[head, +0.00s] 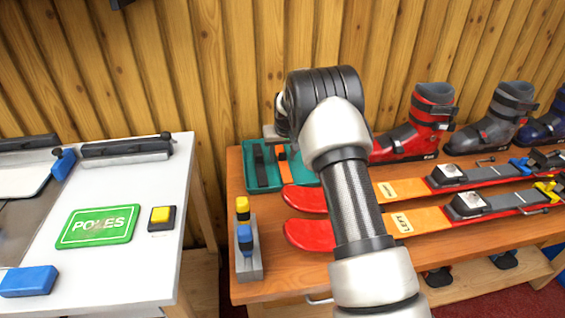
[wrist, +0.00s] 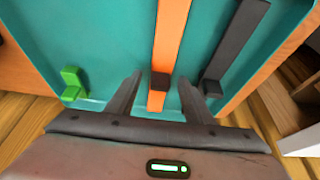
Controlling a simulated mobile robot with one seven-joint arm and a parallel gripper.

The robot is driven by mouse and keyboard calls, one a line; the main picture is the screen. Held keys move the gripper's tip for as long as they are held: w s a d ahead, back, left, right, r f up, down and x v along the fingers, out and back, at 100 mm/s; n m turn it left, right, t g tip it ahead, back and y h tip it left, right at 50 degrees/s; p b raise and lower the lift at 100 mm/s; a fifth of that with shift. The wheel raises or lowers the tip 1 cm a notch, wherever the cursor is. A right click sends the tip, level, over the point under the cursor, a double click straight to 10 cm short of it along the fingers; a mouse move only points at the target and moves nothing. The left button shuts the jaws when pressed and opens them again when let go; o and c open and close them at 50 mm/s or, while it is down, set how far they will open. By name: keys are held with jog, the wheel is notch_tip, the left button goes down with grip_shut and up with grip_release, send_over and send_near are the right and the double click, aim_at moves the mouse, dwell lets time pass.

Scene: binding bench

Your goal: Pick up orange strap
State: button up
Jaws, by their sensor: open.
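The orange strap (wrist: 172,35) lies lengthwise in a teal tray (wrist: 100,30) in the wrist view, with a small dark block (wrist: 160,81) near its close end. My gripper (wrist: 159,82) is open, with one dark finger on each side of the strap's close end. The fingers look apart from the strap; I cannot tell their height above it. In the head view a short piece of the orange strap (head: 281,158) shows in the teal tray (head: 263,189) at the bench's left end. My arm hides part of the tray there.
A dark strap (wrist: 236,40) lies right of the orange one, and a green piece (wrist: 72,84) sits left. In the head view, red-tipped skis (head: 310,235), ski boots (head: 432,115) and a grey stand (head: 248,262) share the bench. A white table (head: 110,178) stands left.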

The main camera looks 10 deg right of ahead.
jog(key=c, duration=1.1)
